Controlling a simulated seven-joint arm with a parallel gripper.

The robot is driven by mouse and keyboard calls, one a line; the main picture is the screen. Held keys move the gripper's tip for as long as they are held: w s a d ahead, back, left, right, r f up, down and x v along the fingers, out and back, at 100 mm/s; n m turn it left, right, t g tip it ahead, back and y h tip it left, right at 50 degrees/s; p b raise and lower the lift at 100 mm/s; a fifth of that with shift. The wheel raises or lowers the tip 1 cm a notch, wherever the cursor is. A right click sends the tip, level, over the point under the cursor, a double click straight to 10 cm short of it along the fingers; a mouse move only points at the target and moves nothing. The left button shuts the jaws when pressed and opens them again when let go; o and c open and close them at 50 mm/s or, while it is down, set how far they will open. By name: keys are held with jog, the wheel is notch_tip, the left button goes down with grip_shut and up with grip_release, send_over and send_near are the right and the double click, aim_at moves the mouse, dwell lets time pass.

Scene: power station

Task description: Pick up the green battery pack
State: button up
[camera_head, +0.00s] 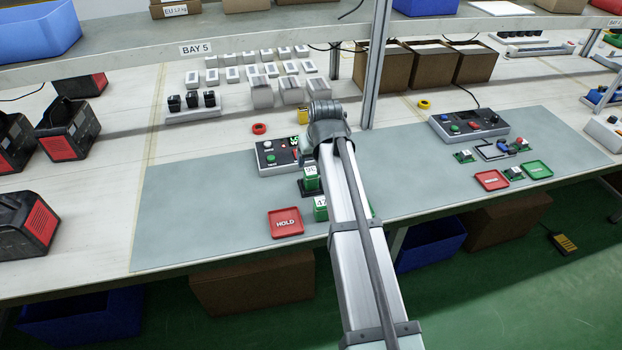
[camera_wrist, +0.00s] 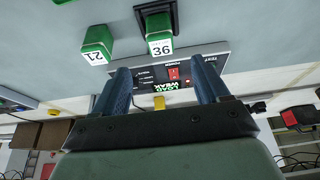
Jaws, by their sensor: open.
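A green battery pack with a white label reading 36 (camera_wrist: 159,45) stands in a black holder (camera_wrist: 155,9) in the wrist view. It also shows in the head view (camera_head: 311,183), just left of my arm. A second green pack (camera_wrist: 97,42) with a different number stands beside it, apart on the mat; it shows in the head view (camera_head: 320,214), partly hidden by my arm. My gripper (camera_wrist: 160,67) is open and empty, with the pack labelled 36 ahead of the gap between its fingers. In the head view my arm hides the fingers.
A black-topped tester (camera_head: 275,155) stands behind the packs. A red HOLD tray (camera_head: 285,222) lies in front on the grey mat (camera_head: 200,215). A shelf post (camera_head: 376,65) rises behind my arm. The mat's left part is clear.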

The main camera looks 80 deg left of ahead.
aim_at(311, 171)
jog(key=x, duration=0.7)
jog(key=shift+x, duration=2.55)
jog(key=shift+a+r, duration=0.1)
jog(key=shift+a, duration=0.1)
jog(key=c, duration=1.3)
